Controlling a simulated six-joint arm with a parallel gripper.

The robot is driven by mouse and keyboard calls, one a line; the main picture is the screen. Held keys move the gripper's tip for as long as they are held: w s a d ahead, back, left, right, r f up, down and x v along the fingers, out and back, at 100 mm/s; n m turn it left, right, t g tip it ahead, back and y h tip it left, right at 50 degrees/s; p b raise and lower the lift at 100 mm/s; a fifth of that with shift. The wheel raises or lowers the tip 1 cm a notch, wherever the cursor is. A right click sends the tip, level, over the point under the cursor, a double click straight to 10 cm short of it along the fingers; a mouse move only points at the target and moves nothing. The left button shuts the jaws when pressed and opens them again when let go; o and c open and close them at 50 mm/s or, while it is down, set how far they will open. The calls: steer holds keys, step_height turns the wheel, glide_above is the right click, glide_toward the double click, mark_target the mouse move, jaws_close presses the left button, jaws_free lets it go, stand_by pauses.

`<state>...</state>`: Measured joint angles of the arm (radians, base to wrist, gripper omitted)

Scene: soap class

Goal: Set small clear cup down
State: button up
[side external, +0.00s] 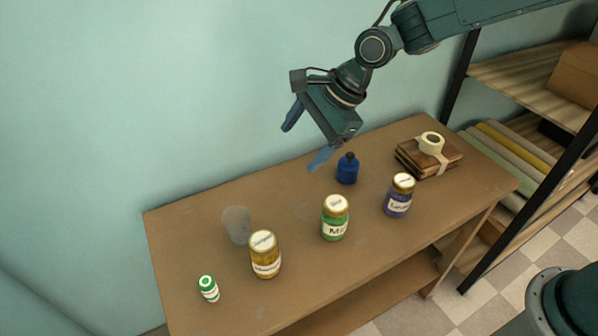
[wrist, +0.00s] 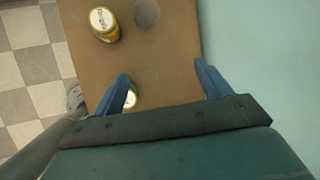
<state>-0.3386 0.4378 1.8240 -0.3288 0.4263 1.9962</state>
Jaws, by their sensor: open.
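The small clear cup (side external: 237,225) stands on the wooden table (side external: 185,235) toward the back left, behind and left of the amber jar. It looks like a faint, translucent round shape in the wrist view (wrist: 147,14), at the top edge. My gripper (side external: 306,143) is open and empty, raised above the back of the table, to the right of the cup and well apart from it. In the wrist view its two blue fingers (wrist: 165,88) are spread wide with nothing held between them.
A shelf (side external: 535,75) stands beyond.

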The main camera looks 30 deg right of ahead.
steer(key=s+d+r+n+t+h, duration=0.2)
steer(key=s+d+r+n, duration=0.6)
steer(key=s+d+r, duration=0.45)
steer(key=s+d+f+n+h, duration=0.1)
steer(key=s+d+n+h, duration=0.2)
steer(key=s+d+n, duration=0.5)
steer(key=s+d, duration=0.4)
steer(key=s, duration=0.4)
steer(key=shift+n, duration=0.3)
